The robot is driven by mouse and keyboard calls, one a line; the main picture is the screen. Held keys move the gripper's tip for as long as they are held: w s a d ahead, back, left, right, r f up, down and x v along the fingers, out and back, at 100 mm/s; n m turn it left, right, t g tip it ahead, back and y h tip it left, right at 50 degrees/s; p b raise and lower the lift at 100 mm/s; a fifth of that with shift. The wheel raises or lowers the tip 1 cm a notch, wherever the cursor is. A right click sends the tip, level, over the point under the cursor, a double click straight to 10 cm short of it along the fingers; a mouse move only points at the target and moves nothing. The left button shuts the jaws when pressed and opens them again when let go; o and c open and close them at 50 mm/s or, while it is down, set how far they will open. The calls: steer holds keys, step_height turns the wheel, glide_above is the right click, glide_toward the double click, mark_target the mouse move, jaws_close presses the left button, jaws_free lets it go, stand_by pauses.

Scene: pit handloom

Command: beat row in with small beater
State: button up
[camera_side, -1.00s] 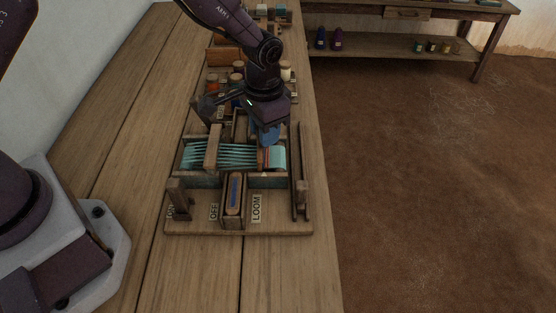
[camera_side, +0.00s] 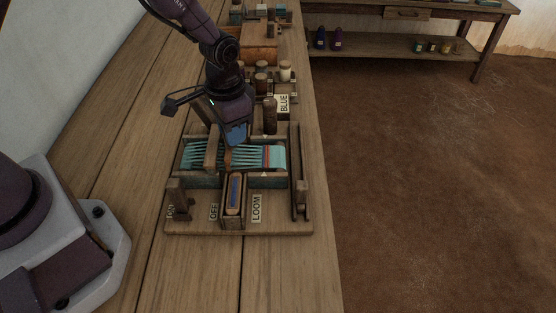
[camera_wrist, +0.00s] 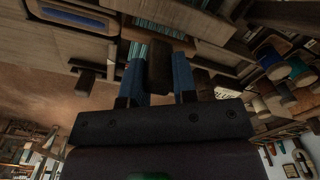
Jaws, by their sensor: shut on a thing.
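The loom (camera_side: 190,222) has a wooden frame with teal warp threads (camera_side: 203,155) fanned on the left and teal cloth (camera_side: 278,157) on the right. An orange-red row (camera_side: 266,157) crosses the cloth near its left edge. My gripper (camera_side: 235,138) is over the threads, left of that row. Its blue fingers are shut on the small beater (camera_side: 228,158), a brown wooden piece whose lower end is at the threads; contact is unclear. In the wrist view my gripper (camera_wrist: 158,80) has the dark beater (camera_wrist: 158,62) between its fingers.
A dark upright spool or peg (camera_side: 270,115) and a BLUE sign (camera_side: 284,103) stand behind the loom. Several spools and a wooden box (camera_side: 258,52) are farther back.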

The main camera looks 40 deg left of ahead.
steer(key=shift+s+f, duration=0.1)
steer(key=shift+s, duration=0.4)
steer(key=o, duration=0.8)
steer(key=shift+a, duration=0.1)
steer(key=shift+a, duration=0.1)
steer(key=shift+w+r, duration=0.1)
steer(key=shift+r, duration=3.2)
